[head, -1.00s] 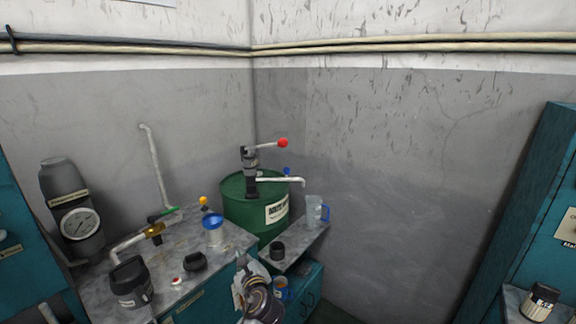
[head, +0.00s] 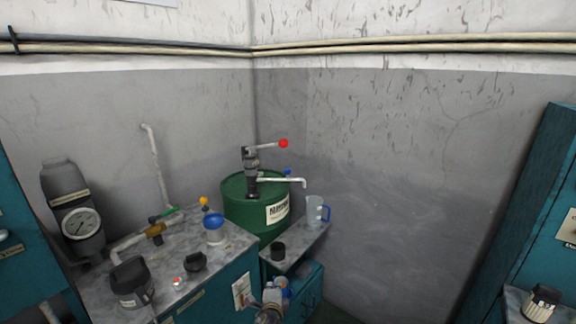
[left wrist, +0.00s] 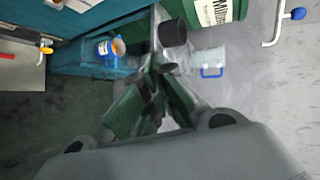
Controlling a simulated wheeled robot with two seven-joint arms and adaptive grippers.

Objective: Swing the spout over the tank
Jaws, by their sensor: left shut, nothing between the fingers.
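The white spout (head: 285,180) reaches right from the dark hand pump (head: 251,170) on top of the green drum (head: 256,205). Its bent tip hangs over the side shelf near the clear jug. In the left wrist view the spout (left wrist: 283,28) shows at the top right with a blue knob, beside the drum (left wrist: 215,10). Which vessel is the tank is not clear. My left gripper (head: 268,308) is low at the bottom of the head view, below and apart from the spout. In the left wrist view its dark fingers (left wrist: 158,75) are shut and empty. My right gripper is not seen.
A clear jug (head: 314,212) with a blue handle and a black cup (head: 278,251) stand on the side shelf (head: 301,249). The pump lever has a red ball (head: 283,143). A blue-banded container (head: 214,228) and black-capped items crowd the left bench (head: 215,262).

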